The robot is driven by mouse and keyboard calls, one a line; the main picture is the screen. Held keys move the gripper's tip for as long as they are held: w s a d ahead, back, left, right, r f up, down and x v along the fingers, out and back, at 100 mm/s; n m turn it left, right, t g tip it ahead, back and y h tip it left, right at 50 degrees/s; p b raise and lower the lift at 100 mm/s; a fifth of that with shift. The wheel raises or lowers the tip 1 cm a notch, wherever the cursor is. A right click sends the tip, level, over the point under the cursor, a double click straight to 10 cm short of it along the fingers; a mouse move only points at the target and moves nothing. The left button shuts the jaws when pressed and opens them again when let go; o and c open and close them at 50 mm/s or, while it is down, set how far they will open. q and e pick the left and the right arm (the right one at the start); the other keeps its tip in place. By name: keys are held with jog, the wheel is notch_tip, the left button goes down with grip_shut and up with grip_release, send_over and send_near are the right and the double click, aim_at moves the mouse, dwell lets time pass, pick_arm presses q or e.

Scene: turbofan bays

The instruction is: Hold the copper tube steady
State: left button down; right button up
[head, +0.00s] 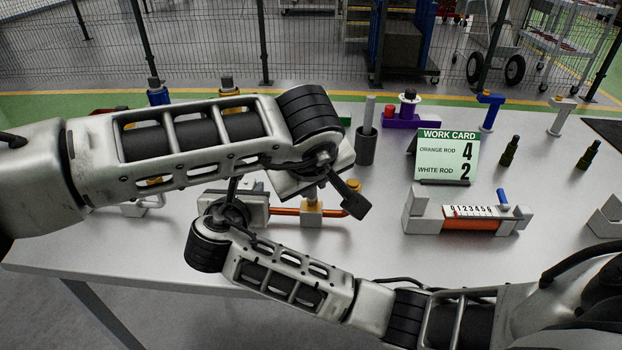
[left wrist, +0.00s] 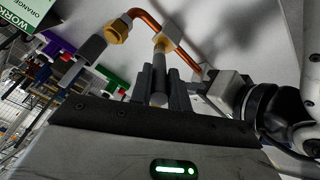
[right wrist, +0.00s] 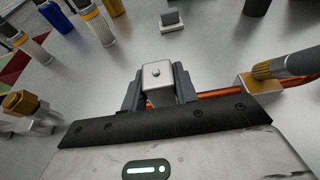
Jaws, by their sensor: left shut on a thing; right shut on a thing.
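The copper tube (head: 285,211) runs level above the table, with a bent right end carrying a brass nut (head: 353,186). A brass-coloured block (head: 312,213) sits around its middle, with a grey handle (left wrist: 159,75) and a knurled brass collar (right wrist: 264,69) on it. My left gripper (left wrist: 160,88) is shut on the grey handle, above the tube. My right gripper (right wrist: 158,88) is shut on a pale block (right wrist: 156,75) at the tube's other end. In the head view my arms partly hide both grippers.
A work card (head: 447,156) reads orange rod 4, white rod 2. A numbered gauge fixture (head: 470,212) holding an orange rod stands to the right. A dark cup (head: 366,146) with a grey rod stands behind.

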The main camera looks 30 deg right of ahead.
pick_arm(q)
jog(key=shift+s+a, duration=0.35)
jog(key=shift+s, duration=0.05)
jog(key=shift+d, duration=0.15)
jog(key=shift+w+d, duration=0.1)
jog(key=shift+d, duration=0.35)
jog(key=shift+w+a, duration=0.1)
jog(key=shift+w+a+f, duration=0.1)
jog(key=shift+w+a, duration=0.3)
jog(key=shift+a, duration=0.25)
